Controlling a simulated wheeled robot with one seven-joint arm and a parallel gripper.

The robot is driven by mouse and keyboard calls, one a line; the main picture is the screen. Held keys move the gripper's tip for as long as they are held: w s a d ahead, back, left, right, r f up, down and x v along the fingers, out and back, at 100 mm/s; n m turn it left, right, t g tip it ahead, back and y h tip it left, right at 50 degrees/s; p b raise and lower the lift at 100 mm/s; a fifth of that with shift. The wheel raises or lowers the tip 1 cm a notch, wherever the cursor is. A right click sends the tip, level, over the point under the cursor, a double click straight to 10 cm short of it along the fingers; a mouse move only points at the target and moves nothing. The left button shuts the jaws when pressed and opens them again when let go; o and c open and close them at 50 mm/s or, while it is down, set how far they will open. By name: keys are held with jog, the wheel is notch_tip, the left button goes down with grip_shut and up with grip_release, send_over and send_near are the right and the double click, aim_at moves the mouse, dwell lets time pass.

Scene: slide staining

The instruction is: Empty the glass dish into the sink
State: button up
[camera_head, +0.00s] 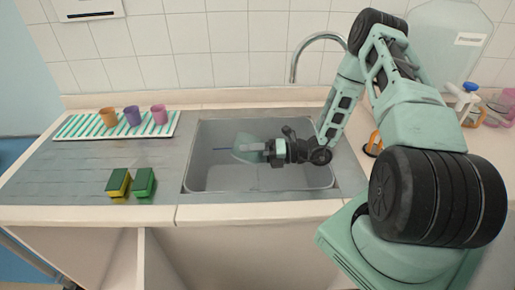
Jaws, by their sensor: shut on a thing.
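The glass dish (244,155) is a pale, see-through greenish shape above the sink basin. It looks tipped on its side, but its exact tilt is hard to tell. My gripper (266,149) comes in from the right and is shut on the dish's right side. A thin blue streak (222,149) shows left of the dish; I cannot tell whether it is liquid. The sink (212,178) is a grey rectangular basin, and the dish is within its outline. The dish's contents cannot be made out.
A curved metal faucet (295,62) rises behind the sink, close to my arm. Orange (108,117), purple (132,115) and pink (159,113) cups stand on a striped mat (75,127) at left. Bottles stand at right.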

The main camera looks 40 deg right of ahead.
jog(key=shift+w+d+r+m+t+y, duration=0.15)
jog(key=shift+r+m, duration=0.1)
jog(key=shift+m, duration=0.15)
jog(key=shift+d+r+m+t+y, duration=0.15)
jog(key=shift+r+m, duration=0.1)
jog(key=shift+m, duration=0.15)
dwell(0.5)
jog(key=shift+w+d+r+m+b, duration=0.3)
jog(key=shift+d+m+b, duration=0.15)
jog(key=shift+m, duration=0.15)
dwell(0.4)
jog(key=shift+w+d+r+y, duration=0.1)
jog(key=shift+d+y, duration=0.1)
jog(key=shift+y, duration=0.1)
jog(key=shift+w+d+r+m+t, duration=0.1)
jog(key=shift+d+r+m+t, duration=0.15)
jog(key=shift+m, duration=0.45)
jog(key=shift+r+m+y+p, duration=0.1)
jog(key=shift+m+y+p, duration=0.2)
jog(key=shift+p, duration=0.05)
